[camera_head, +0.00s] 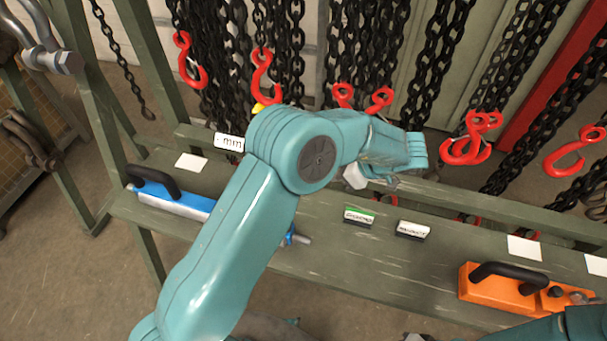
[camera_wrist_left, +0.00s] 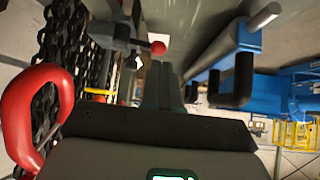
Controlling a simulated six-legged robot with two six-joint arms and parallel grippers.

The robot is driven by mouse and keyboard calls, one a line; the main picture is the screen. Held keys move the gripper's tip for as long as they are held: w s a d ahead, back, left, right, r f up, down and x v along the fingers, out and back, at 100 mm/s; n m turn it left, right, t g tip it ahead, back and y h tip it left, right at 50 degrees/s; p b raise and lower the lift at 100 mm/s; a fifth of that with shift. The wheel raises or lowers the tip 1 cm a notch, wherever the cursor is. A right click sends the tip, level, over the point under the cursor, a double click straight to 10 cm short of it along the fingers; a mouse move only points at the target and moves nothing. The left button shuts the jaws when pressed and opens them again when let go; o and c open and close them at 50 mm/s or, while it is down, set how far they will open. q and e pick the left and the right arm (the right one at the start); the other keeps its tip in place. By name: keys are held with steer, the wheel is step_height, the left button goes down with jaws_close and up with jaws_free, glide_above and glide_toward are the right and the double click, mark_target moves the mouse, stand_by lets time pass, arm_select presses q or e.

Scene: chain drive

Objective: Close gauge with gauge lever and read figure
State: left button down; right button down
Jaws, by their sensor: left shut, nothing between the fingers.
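In the left wrist view, a grey metal piece (camera_wrist_left: 112,32) carries a short lever ending in a red ball (camera_wrist_left: 158,47), which I take for the gauge and gauge lever. My arm hides that piece in the head view. A small white plate with dark marks (camera_head: 229,142) shows beside my elbow there; its figures are too small to read. My left gripper (camera_wrist_left: 162,84) is shut and empty, its fingers below the red ball in the wrist view; contact cannot be told. In the head view its fingers are hidden. My right gripper is not in view.
A blue tool (camera_head: 170,200) with a black handle lies left on the green bench (camera_head: 330,255). An orange tool (camera_head: 497,290) lies at the right. Two small labelled blocks (camera_head: 359,216) (camera_head: 412,230) stand between. Black chains with red hooks (camera_head: 470,140) hang behind.

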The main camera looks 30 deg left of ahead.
arm_select(q)
steer(key=x, duration=1)
steer(key=shift+s, duration=0.3)
steer(key=shift+a+f+p, duration=0.1)
steer(key=shift+a+p, duration=0.25)
steer(key=shift+a, duration=0.8)
steer(key=shift+s+a+f, duration=0.1)
steer(key=shift+a+f, duration=0.05)
steer(key=shift+a, duration=0.5)
